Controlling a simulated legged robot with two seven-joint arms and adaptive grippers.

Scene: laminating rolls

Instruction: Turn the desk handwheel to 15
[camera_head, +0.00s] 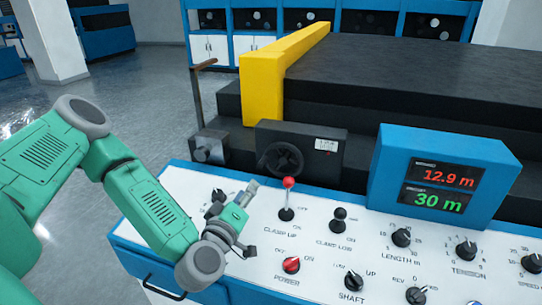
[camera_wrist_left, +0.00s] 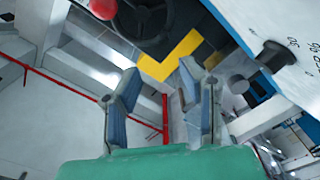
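The desk handwheel (camera_head: 283,159) is a black wheel on the front of a dark box behind the white control desk. A small white counter (camera_head: 326,144) sits at the box's upper right; its digits are too small to read. My left gripper (camera_head: 246,195) is over the desk, in front of the handwheel and apart from it. In the left wrist view the two fingers (camera_wrist_left: 163,95) stand apart with nothing between them. The handwheel (camera_wrist_left: 142,20) shows there at the top, beyond the fingers. My right gripper is not in view.
A red-knobbed lever (camera_head: 288,183) stands upright close to the right of my left gripper. Several knobs (camera_head: 401,236) and a blue display box (camera_head: 441,160) reading 12.9 m and 30 m are farther right. A cranked metal handle (camera_head: 197,92) rises behind the desk at left.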

